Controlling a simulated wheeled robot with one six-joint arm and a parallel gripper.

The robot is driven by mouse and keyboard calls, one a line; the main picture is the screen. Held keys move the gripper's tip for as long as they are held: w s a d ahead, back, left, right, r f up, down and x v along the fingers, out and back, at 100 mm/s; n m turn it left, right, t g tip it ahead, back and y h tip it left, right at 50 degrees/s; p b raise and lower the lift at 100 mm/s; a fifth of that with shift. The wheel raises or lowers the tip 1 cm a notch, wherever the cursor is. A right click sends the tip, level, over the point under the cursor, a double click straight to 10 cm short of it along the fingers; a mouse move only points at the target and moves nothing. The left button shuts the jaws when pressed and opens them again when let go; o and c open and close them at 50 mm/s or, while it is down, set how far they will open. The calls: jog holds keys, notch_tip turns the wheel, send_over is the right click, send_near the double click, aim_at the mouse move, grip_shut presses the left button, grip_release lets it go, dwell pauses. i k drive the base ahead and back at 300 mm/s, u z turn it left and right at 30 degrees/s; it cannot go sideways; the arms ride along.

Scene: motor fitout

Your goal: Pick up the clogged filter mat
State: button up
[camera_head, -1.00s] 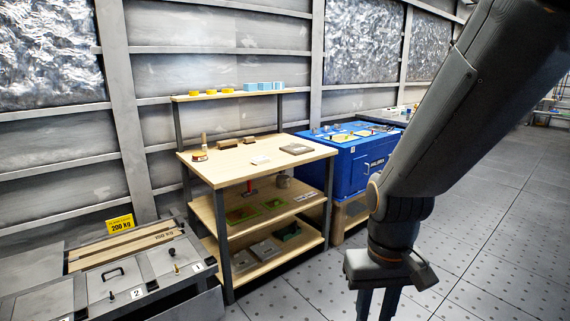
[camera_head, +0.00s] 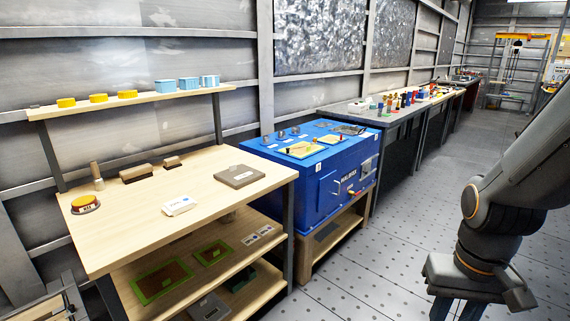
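No thing is plainly marked as the clogged filter mat. On the shelf under the wooden bench top lie a larger green-framed brown mat (camera_head: 162,281) and a smaller green-framed mat (camera_head: 213,252); either could be it, but I cannot tell. A flat grey-brown block (camera_head: 240,176) lies on the bench top's right side. My gripper (camera_head: 456,312) hangs at the lower right over the floor, well apart from the bench. Its fingers point down and their tips are cut off by the picture edge. I see nothing held.
The wooden bench (camera_head: 130,235) carries a round orange-topped item (camera_head: 86,203), a white device (camera_head: 179,206) and brushes. A top shelf holds yellow and blue items. A blue machine (camera_head: 310,175) stands right of the bench. The floor (camera_head: 385,270) between bench and arm is clear.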

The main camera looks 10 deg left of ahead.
aim_at(238, 176)
jog(key=u, duration=0.05)
jog(key=i, duration=1.6)
jog(key=u, duration=1.25)
jog(key=i, duration=1.25)
jog(key=u, duration=0.7)
